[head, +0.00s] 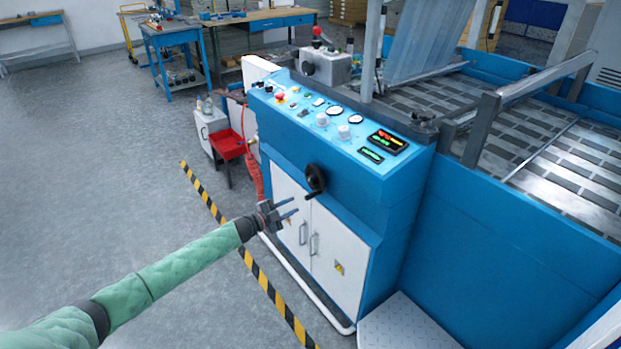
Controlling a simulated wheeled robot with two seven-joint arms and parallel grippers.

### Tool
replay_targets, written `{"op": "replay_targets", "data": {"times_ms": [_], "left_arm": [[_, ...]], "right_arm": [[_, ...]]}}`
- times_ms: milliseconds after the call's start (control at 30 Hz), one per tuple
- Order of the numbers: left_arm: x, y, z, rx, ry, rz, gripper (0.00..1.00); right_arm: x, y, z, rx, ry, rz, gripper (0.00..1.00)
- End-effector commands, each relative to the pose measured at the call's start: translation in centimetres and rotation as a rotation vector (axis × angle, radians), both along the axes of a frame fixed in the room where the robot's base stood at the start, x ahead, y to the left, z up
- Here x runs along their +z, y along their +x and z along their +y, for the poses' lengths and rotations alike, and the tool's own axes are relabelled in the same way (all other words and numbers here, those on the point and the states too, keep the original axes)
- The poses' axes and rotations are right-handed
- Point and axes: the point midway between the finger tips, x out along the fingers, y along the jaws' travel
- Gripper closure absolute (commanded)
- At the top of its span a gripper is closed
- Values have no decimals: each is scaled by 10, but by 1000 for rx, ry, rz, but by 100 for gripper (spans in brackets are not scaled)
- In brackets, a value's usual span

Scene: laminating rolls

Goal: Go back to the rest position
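My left gripper (291,208) is at the end of the green-sleeved arm that comes in from the lower left. Its two fingers are apart with nothing between them. In the picture it lies in front of the white cabinet doors (325,248) of the blue laminating machine (352,189), left of and below the black handwheel (316,179). I cannot tell how far it is from the doors. My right gripper is not in view.
The machine's control panel (318,112) has knobs, gauges and lit displays. A yellow-black floor stripe (203,192) runs along its front. A red tray (228,144) stands by its left side. Blue workbenches (172,40) are at the back. The grey floor at left is clear.

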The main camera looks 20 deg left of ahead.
Motion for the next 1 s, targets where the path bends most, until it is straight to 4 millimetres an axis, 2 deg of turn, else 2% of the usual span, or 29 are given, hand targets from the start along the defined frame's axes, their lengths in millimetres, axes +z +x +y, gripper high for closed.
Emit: {"op": "replay_targets", "data": {"times_ms": [167, 367, 500, 667, 733, 867, 1000], "left_arm": [[-4, 3, 4, 27, 16, 11, 71], [-27, 20, 36, 221, 94, 113, 71], [-27, 26, 47, 378, 143, 196, 71], [-4, 26, 52, 538, 171, 273, 71], [12, 23, 47, 600, 171, 307, 71], [44, 11, 28, 700, 152, 375, 71], [66, -23, -3, 781, 119, 484, 71]], "right_arm": [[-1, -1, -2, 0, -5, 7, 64], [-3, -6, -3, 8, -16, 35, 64], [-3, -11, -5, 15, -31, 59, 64], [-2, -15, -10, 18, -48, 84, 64], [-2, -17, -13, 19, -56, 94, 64], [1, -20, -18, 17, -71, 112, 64], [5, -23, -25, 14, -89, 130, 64]]}}
